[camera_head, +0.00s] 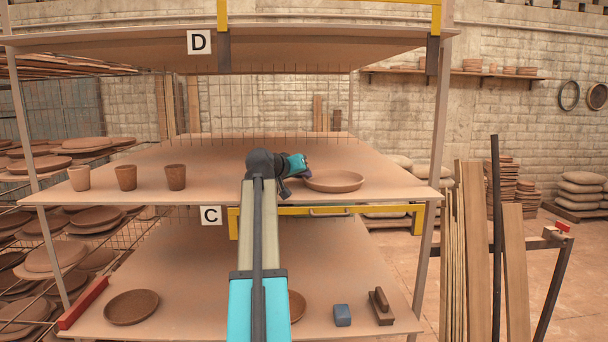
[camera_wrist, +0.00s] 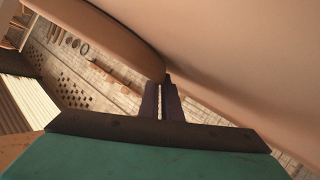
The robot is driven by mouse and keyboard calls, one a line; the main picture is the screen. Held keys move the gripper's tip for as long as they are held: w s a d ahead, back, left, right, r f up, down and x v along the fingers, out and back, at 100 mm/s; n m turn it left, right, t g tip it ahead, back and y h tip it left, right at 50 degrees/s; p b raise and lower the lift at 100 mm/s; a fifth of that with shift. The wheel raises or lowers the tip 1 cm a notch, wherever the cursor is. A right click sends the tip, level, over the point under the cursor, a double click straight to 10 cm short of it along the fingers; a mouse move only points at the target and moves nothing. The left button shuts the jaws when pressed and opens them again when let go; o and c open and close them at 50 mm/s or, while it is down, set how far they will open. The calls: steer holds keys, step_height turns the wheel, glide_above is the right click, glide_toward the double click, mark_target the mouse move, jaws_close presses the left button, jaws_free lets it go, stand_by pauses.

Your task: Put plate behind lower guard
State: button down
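A shallow round brown plate (camera_head: 335,181) is at the right of the middle shelf. My gripper (camera_head: 306,172) is at its left side; my arm reaches up from the front. In the wrist view, the plate (camera_wrist: 105,30) fills the upper left and its rim meets the tips of my gripper (camera_wrist: 163,84). The fingers are close together with a narrow slit between them, apparently shut on the rim. Whether the plate touches the shelf is unclear. The yellow lower guard (camera_head: 330,210) runs along the front right below the middle shelf, marked C; my arm covers its left part.
Three brown cups (camera_head: 126,178) stand left on the middle shelf (camera_head: 225,150). The lower shelf holds a plate (camera_head: 131,307), another partly hidden plate (camera_head: 297,305), a blue block (camera_head: 342,315), a brown wooden tool (camera_head: 381,306) and a red bar (camera_head: 83,303). An upper yellow guard (camera_head: 330,2) is overhead.

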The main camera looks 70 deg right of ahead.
steer(key=c, duration=2)
jaws_free()
steer(key=shift+f, duration=0.1)
steer(key=b+v, duration=0.3)
steer(key=v, duration=0.9)
steer(key=shift+w, duration=0.1)
